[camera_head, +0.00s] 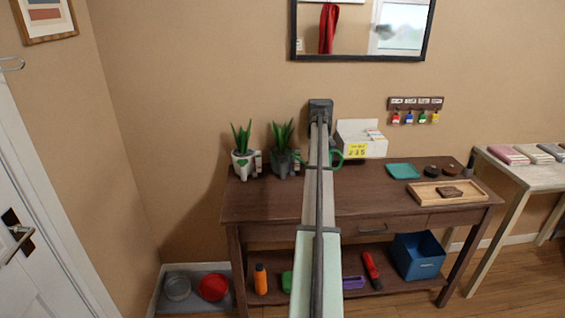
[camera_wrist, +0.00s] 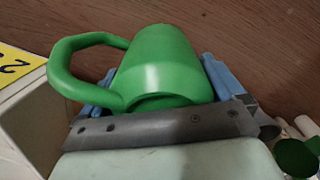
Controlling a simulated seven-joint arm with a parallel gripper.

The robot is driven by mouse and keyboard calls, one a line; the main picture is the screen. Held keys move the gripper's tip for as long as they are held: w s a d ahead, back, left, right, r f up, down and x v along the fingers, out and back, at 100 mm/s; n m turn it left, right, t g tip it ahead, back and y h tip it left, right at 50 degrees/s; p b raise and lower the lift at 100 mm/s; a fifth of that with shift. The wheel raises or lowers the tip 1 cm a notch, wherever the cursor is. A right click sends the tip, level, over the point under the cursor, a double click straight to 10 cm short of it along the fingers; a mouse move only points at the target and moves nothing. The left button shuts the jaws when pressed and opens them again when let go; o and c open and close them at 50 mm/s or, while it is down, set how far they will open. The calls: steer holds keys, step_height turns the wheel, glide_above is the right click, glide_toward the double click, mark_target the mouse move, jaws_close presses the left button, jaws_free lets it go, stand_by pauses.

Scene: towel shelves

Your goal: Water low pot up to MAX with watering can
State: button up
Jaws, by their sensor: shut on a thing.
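The green watering can (camera_wrist: 160,65) is between the blue fingers of my gripper (camera_wrist: 158,72), which is shut on it. Its looped handle points left in the wrist view.
A white box with a yellow label (camera_head: 361,141) stands just right of the can. A teal tray (camera_head: 403,171) and a wooden tray (camera_head: 425,197) lie farther right. Coloured tags (camera_head: 416,117) hang on the wall. The table's (camera_head: 260,203) front left is clear.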

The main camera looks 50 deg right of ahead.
step_height(320, 180, up, 3)
steer(key=shift+w+f+g+h, duration=0.1)
steer(key=shift+g+h, duration=0.6)
steer(key=shift+g, duration=0.2)
stand_by(0.3)
step_height(320, 180, down, 2)
steer(key=shift+f+t+y, duration=0.25)
steer(key=shift+t+y, duration=0.35)
steer(key=shift+t, duration=0.2)
steer(key=shift+f+t+y, duration=0.3)
steer(key=shift+f+t, duration=0.05)
steer(key=shift+t, duration=0.15)
steer(key=shift+f, duration=0.15)
steer(key=shift+a, duration=0.1)
